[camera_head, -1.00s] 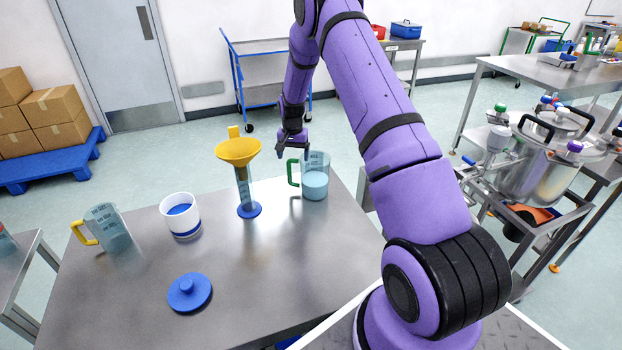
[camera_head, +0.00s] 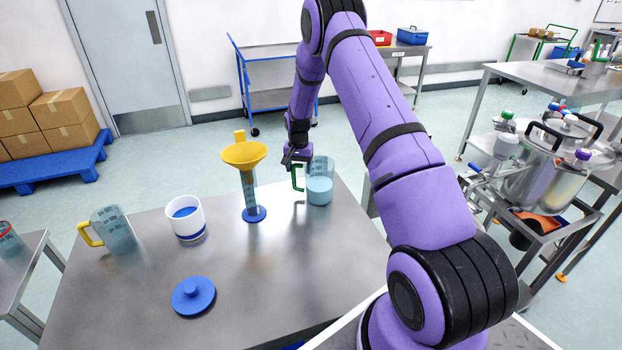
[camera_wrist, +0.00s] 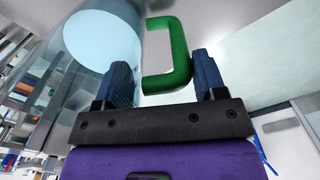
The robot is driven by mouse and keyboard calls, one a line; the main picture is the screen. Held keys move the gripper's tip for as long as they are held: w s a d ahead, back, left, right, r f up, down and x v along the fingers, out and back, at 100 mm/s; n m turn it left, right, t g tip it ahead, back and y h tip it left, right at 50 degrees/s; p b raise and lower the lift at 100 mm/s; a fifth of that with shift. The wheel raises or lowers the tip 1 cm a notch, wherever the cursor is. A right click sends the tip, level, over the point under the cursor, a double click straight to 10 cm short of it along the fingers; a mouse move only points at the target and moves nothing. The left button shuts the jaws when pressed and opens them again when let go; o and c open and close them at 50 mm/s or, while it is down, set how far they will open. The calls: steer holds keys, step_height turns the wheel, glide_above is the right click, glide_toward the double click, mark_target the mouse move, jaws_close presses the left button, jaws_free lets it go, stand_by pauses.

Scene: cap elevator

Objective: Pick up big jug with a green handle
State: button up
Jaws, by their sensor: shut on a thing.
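The clear jug with a green handle (camera_head: 319,187) stands upright near the back right of the steel table, with pale blue liquid in it. Its green handle (camera_head: 297,178) faces left. My gripper (camera_head: 296,158) reaches down from above to the handle. In the wrist view the green handle (camera_wrist: 178,55) lies between the two dark blue fingers of my gripper (camera_wrist: 165,80), which is shut on it. Part of the handle's top is hidden by the gripper in the head view.
A yellow funnel (camera_head: 244,155) in a tall cylinder stands close left of the jug. A white pot (camera_head: 186,222), a blue lid (camera_head: 193,295) and a yellow-handled jug (camera_head: 114,230) are farther left. The table's front right (camera_head: 310,260) is clear.

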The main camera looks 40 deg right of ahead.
steer(key=shift+r, duration=0.15)
step_height(320, 180, up, 10)
steer(key=shift+f, duration=0.1)
stand_by(0.3)
stand_by(1.2)
